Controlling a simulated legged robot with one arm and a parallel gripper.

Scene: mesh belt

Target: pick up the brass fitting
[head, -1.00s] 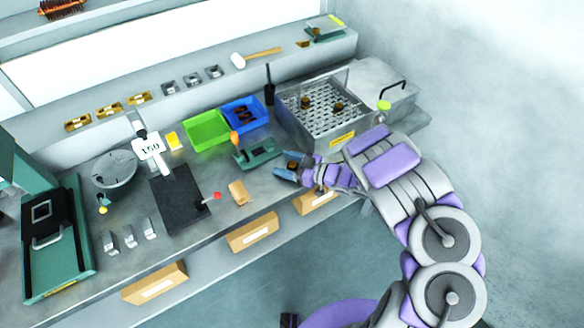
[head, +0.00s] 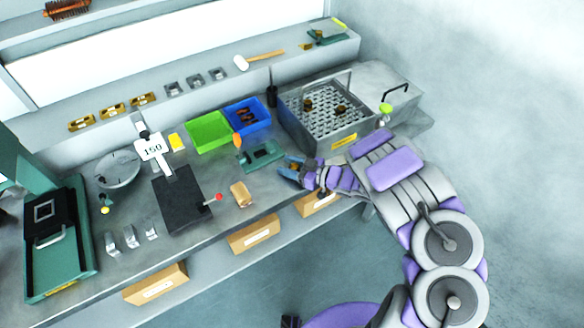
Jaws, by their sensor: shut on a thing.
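My gripper (head: 289,169) is at the bench's front part, just right of the green fixture and in front of the mesh-belt unit. Its blue-grey fingers are shut on a small brownish piece, which looks like the brass fitting (head: 295,165). The fingers hide most of it, and I cannot tell whether it touches the bench top. Two more brass-brown pieces (head: 308,105) (head: 341,111) sit on the mesh belt (head: 325,122) inside its metal-walled unit.
A green fixture (head: 262,155) stands close left of my gripper. Green (head: 208,131) and blue (head: 262,112) bins are behind it. A tan block (head: 241,195) and a black plate with a red-knobbed lever (head: 182,200) lie further left. The bench's front edge is close.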

